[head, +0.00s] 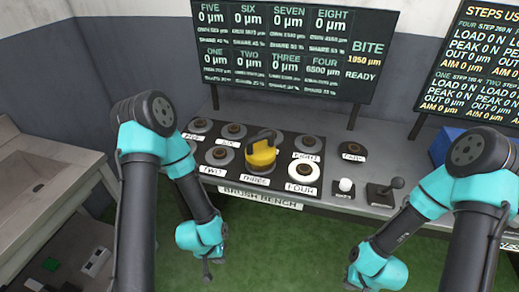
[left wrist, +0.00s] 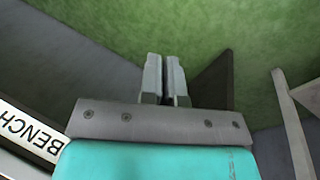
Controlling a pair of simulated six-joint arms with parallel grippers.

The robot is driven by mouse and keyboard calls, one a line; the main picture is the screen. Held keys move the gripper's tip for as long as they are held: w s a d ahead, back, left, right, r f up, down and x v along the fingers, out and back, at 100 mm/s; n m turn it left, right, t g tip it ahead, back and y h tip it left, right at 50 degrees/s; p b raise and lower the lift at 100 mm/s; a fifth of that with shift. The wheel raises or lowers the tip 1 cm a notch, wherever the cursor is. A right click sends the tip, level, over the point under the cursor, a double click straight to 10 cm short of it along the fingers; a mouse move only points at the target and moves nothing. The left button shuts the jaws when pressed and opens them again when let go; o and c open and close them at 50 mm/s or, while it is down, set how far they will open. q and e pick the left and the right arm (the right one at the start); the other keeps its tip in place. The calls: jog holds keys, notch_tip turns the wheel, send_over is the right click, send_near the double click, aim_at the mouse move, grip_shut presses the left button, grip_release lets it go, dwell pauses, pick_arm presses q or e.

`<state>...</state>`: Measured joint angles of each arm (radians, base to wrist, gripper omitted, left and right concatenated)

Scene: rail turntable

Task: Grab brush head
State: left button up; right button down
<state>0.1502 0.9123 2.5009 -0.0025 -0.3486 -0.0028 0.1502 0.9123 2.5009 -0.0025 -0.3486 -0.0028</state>
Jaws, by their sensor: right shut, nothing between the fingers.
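A yellow rounded piece with a dark curved top (head: 261,152) stands on the bench above the THREE label; it looks like the brush head, though I cannot be sure. My left gripper (head: 207,272) hangs in front of the bench, below and left of it, and apart from it. In the left wrist view its two fingers (left wrist: 165,75) are close together with only a thin gap and nothing held. My right gripper (head: 350,284) is low at the right, in front of the bench and far from the yellow piece. It is shut and empty, and its fingertips are hard to make out.
The brush bench (head: 238,193) carries several round labelled stations, a white knob (head: 346,185) and a black lever (head: 392,188). A display board (head: 284,50) stands behind. A blue box (head: 443,146) is partly behind my right arm. A grey table (head: 50,165) stands left. Green floor is open in front.

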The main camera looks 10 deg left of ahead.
pick_arm(q)
jog(key=o, duration=0.9)
jog(key=shift+o, duration=0.2)
